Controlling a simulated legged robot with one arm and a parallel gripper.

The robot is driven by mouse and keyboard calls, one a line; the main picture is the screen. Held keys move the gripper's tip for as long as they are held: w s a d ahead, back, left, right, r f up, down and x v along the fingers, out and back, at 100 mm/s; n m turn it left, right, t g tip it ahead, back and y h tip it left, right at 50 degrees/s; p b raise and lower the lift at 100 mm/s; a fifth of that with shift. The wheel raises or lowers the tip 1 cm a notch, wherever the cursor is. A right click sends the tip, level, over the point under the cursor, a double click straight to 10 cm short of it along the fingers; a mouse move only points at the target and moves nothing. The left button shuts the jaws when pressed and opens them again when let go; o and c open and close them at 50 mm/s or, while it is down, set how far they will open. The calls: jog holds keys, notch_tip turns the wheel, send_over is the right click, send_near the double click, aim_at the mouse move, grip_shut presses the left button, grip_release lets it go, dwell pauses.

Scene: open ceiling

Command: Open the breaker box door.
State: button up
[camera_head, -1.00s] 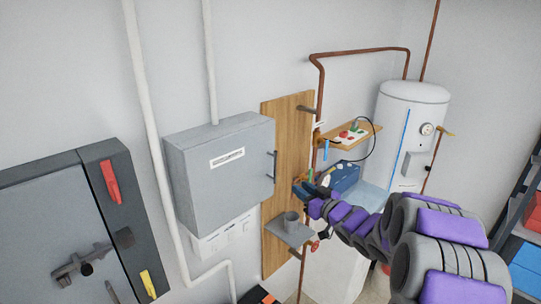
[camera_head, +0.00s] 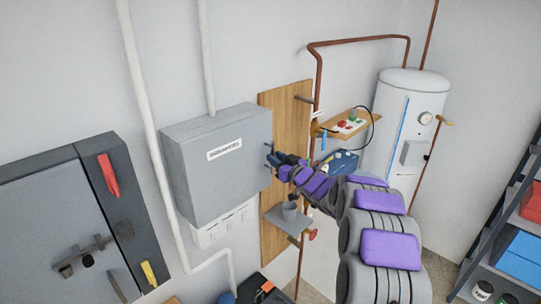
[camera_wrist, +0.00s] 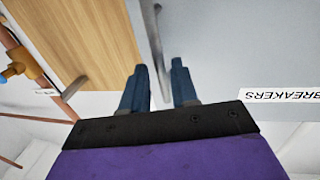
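The grey breaker box (camera_head: 217,175) is mounted on the wall, with its door closed; its front also fills the right of the wrist view (camera_wrist: 240,55), with an upside-down BREAKERS label (camera_wrist: 275,96). A thin metal door handle (camera_wrist: 153,35) runs down the wrist view near the door's edge. My gripper (camera_head: 271,157) is at the right edge of the box, by the handle. In the wrist view my gripper (camera_wrist: 158,68) has its two blue fingers apart, with the handle's end between them in the picture. Contact with the handle cannot be told.
A wooden board (camera_head: 285,112) stands right of the box, with a small grey shelf (camera_head: 287,220) holding a cup. A wooden shelf (camera_head: 346,124), copper pipes and a white water heater (camera_head: 402,130) are farther right. A dark grey cabinet (camera_head: 60,215) is at the left.

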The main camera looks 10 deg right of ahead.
aim_at(271, 168)
jog(key=shift+w+d+f, duration=0.1)
jog(key=shift+w, duration=0.85)
jog(key=shift+w+a, duration=0.15)
jog(key=shift+a, duration=0.35)
jog(key=shift+w+a, duration=0.15)
jog(key=shift+a, duration=0.35)
jog(key=shift+d, duration=0.1)
jog(key=shift+c, duration=1.2)
jog(key=shift+d, duration=0.35)
grip_shut()
jog(key=shift+a, duration=0.2)
